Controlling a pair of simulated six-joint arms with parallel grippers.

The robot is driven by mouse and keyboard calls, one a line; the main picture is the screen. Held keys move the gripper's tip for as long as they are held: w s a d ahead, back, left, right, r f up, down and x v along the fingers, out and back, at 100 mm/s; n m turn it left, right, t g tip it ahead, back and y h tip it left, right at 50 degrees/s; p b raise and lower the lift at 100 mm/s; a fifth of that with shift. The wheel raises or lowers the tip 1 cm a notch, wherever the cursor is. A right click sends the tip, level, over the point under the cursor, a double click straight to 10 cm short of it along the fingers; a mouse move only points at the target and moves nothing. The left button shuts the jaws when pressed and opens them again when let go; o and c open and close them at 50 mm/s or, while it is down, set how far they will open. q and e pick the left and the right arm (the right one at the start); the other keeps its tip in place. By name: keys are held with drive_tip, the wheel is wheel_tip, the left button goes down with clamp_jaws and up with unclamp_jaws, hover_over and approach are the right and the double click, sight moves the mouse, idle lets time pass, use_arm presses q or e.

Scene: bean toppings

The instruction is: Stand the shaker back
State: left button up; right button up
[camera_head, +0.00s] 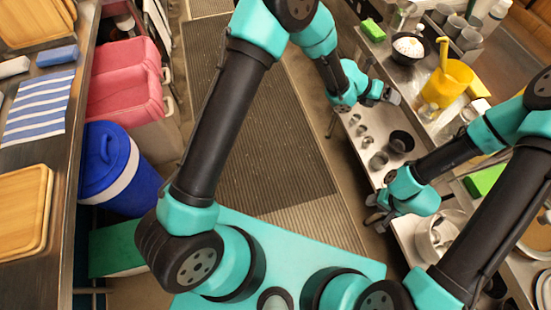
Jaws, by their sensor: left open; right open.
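I cannot tell for sure which item is the shaker. Several small grey metal cups or cylinders stand in a row on the steel counter, the largest a grey cylinder (378,160) beside a dark round bowl (401,142). My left gripper (391,97) is open over the counter's near edge, above the row of small cups and apart from them. My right gripper (373,214) is open at the counter's near edge, below the grey cylinder in the picture. Nothing shows between either pair of fingers.
A black bowl of white food (408,47), a yellow container (446,84) and several grey cups stand on the far counter. A metal pot (428,240) is right of my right gripper. A blue bin (105,165) and red-lidded bins stand left. The matted floor (285,150) is clear.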

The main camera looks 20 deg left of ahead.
use_arm(q)
drive_tip(key=s+a+f+n+y, duration=0.2)
drive_tip(key=s+a+f+n, duration=0.3)
drive_tip(key=a+n, duration=0.6)
drive_tip(key=s+a+f+n+y, duration=0.2)
drive_tip(key=s+a+f+n, duration=0.1)
drive_tip(key=a+f+n, duration=0.6)
drive_tip(key=s+a+f+n+g+y, duration=0.1)
drive_tip(key=s+a+f+n+y, duration=0.1)
drive_tip(key=s+a+n, duration=0.6)
drive_tip(key=s+a+f+n+g+y, duration=0.1)
drive_tip(key=s+a+f+n, duration=0.1)
drive_tip(key=s+a+n, duration=0.6)
drive_tip(key=s+n, duration=0.4)
drive_tip(key=n, duration=0.1)
drive_tip(key=shift+s+g+y, duration=0.35)
drive_tip(key=shift+g+y, duration=0.05)
